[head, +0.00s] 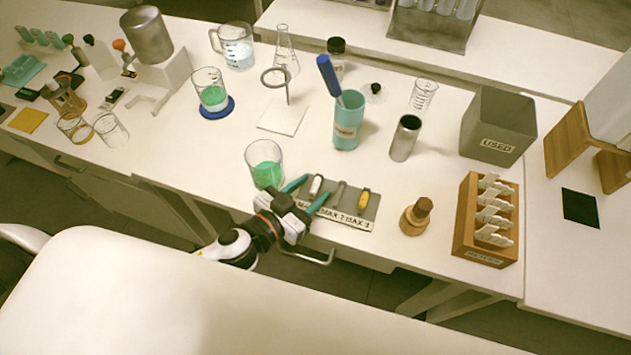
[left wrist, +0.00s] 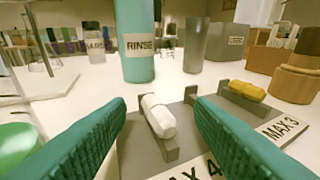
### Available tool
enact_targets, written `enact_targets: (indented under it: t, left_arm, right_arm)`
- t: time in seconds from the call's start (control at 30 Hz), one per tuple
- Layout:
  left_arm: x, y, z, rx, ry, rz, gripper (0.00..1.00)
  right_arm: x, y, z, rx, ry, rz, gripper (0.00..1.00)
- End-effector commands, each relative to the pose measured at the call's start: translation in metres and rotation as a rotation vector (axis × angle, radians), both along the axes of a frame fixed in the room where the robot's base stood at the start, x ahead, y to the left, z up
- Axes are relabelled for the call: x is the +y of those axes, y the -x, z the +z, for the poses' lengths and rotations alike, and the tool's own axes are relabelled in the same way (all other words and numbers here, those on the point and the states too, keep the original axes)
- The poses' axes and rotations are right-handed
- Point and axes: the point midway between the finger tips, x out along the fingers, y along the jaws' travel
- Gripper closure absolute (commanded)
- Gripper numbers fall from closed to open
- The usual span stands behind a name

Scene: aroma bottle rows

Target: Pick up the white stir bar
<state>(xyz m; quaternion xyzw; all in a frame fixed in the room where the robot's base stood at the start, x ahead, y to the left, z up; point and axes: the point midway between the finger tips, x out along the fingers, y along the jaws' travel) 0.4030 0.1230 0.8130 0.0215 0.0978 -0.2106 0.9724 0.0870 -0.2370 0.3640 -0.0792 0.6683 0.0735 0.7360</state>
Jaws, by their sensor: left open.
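The white stir bar (head: 316,186) lies in the left slot of a grey labelled holder (head: 350,214) near the table's front edge. In the left wrist view the white stir bar (left wrist: 158,115) rests on grey supports, pointing away from me. My left gripper (head: 317,188) is open, with its teal fingers at the holder's left end. In the wrist view the fingers (left wrist: 161,108) stand on either side of the bar, with gaps visible. A yellow stir bar (head: 363,200) lies in the right slot; it also shows in the wrist view (left wrist: 247,90). My right gripper is not in view.
A beaker of green liquid (head: 265,165) stands close left of my gripper. Behind the holder are a teal RINSE cup (head: 347,125) with a blue-handled tool and a metal cylinder (head: 405,138). A cork-coloured stand (head: 416,216) and a wooden rack (head: 486,225) are at right.

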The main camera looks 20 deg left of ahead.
Motion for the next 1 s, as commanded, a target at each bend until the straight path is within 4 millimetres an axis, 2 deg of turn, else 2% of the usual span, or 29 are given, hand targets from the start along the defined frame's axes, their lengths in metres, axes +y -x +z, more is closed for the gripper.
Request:
enact_targets:
  t: [0.13,0.43,0.77,0.87,1.0]
  left_arm:
    - [0.0,0.0,0.0,0.0,0.001,0.0,0.52]
    - [0.0,0.001,0.0,0.0,0.001,-0.001,1.0]
    - [-0.001,0.001,0.003,0.0,0.003,-0.004,1.0]
    - [-0.001,0.001,0.015,-0.002,0.004,-0.005,1.0]
    - [-0.001,0.0,0.043,-0.004,0.004,-0.004,1.0]
  right_arm:
    - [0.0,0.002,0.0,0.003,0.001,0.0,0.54]
    - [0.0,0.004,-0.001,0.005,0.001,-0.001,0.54]
    - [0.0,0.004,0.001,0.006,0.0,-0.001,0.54]
    - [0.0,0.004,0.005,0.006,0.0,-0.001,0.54]
    - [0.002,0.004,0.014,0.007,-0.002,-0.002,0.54]
